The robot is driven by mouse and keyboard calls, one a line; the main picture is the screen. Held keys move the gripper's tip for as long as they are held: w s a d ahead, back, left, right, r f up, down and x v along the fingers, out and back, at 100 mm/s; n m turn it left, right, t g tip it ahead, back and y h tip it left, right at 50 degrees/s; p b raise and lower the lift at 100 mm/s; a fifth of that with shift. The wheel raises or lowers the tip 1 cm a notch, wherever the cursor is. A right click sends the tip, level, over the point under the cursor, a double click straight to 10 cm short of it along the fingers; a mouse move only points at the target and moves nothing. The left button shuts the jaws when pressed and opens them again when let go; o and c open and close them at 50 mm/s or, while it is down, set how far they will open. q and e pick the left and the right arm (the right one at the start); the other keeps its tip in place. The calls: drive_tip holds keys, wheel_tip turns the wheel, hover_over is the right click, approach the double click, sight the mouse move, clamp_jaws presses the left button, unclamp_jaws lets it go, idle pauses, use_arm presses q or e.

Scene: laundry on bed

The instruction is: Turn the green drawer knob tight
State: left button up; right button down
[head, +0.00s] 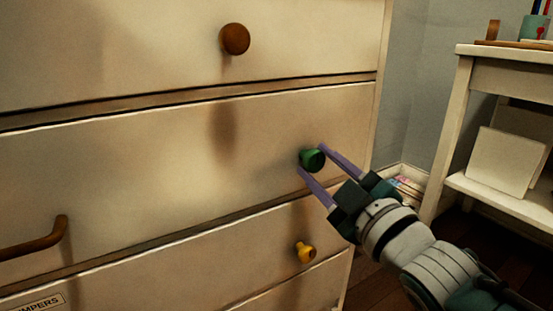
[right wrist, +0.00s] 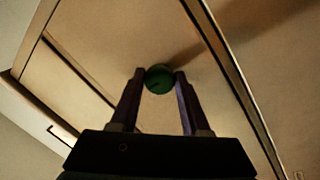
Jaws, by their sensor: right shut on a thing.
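The green knob (head: 312,159) sits on the middle drawer front (head: 140,165) of a cream dresser, toward its right end. My right gripper (head: 320,160) is at the knob with one purple finger on each side, shut on it. In the right wrist view the green knob (right wrist: 159,79) is between the two fingertips (right wrist: 159,76), and a dark line shows on its face. Whether the knob sits flush against the drawer is hard to tell. My left gripper is not in view.
A brown knob (head: 235,39) is on the drawer above and a yellow knob (head: 305,252) on the drawer below. A brown bar handle (head: 40,241) sticks out at lower left. A white shelf unit (head: 465,95) stands at the right, beyond a floor gap holding books (head: 408,186).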

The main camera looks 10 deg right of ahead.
drive_tip(key=shift+m, duration=0.3)
drive_tip(key=shift+c, duration=1.9)
unclamp_jaws()
drive_tip(key=shift+s+d+p, duration=0.1)
drive_tip(key=shift+s+p, duration=0.25)
drive_tip(key=shift+p, duration=0.1)
drive_tip(key=r+p+v, duration=0.1)
drive_tip(key=p+v, duration=0.2)
drive_tip(key=v, duration=0.6)
drive_tip(key=shift+f+p, duration=0.4)
drive_tip(key=shift+f, duration=0.05)
drive_tip(key=shift+s+r, duration=0.1)
